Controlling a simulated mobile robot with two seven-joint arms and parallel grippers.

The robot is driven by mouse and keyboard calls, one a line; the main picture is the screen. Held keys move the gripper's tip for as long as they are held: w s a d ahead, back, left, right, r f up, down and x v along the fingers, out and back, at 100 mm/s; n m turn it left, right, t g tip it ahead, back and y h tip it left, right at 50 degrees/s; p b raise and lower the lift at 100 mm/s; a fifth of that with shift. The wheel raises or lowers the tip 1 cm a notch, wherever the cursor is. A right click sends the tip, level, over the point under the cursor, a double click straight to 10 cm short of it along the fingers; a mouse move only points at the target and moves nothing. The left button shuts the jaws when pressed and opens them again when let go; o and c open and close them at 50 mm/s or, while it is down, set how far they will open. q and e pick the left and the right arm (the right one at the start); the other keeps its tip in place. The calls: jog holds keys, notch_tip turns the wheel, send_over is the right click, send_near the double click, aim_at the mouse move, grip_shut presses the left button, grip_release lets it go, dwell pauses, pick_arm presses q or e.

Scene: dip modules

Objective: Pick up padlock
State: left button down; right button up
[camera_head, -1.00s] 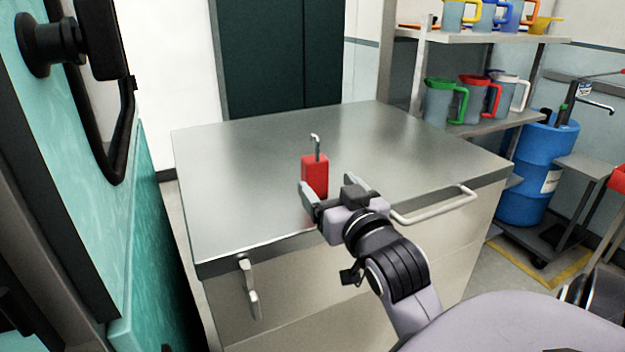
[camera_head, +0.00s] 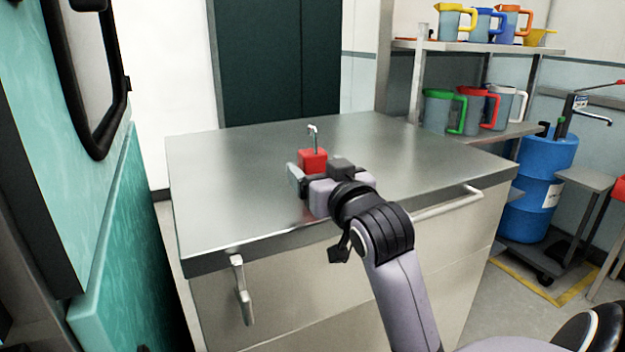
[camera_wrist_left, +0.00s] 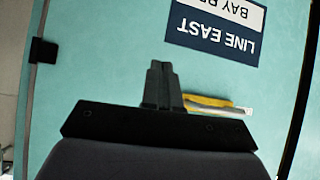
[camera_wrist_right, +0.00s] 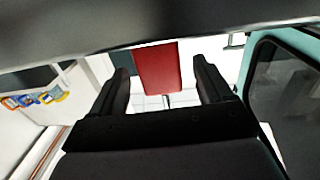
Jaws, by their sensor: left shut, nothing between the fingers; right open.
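The red padlock (camera_head: 313,158) stands upright on the steel cabinet top (camera_head: 240,150), its thin metal shackle rising above the body. My right gripper (camera_head: 318,173) is open at the near side of the padlock and hides its lower part in the head view. In the right wrist view the padlock (camera_wrist_right: 157,68) shows between the two spread fingers, with visible gaps on both sides. Whether the fingers reach fully around it I cannot tell. My left gripper (camera_wrist_left: 162,85) is shut and empty in the left wrist view; it is not seen in the head view.
A teal panel (camera_head: 95,240) stands close on the left; a panel with a LINE EAST label (camera_wrist_left: 215,30) faces my left gripper. The cabinet has a bar handle (camera_head: 447,203) in front. Shelves with several jugs (camera_head: 437,110) and a blue drum (camera_head: 545,160) stand right. The cabinet top around the padlock is clear.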

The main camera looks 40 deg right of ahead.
jog(key=shift+w+d, duration=0.2)
jog(key=shift+w, duration=0.3)
jog(key=c, duration=1.1)
jog(key=shift+r, duration=0.15)
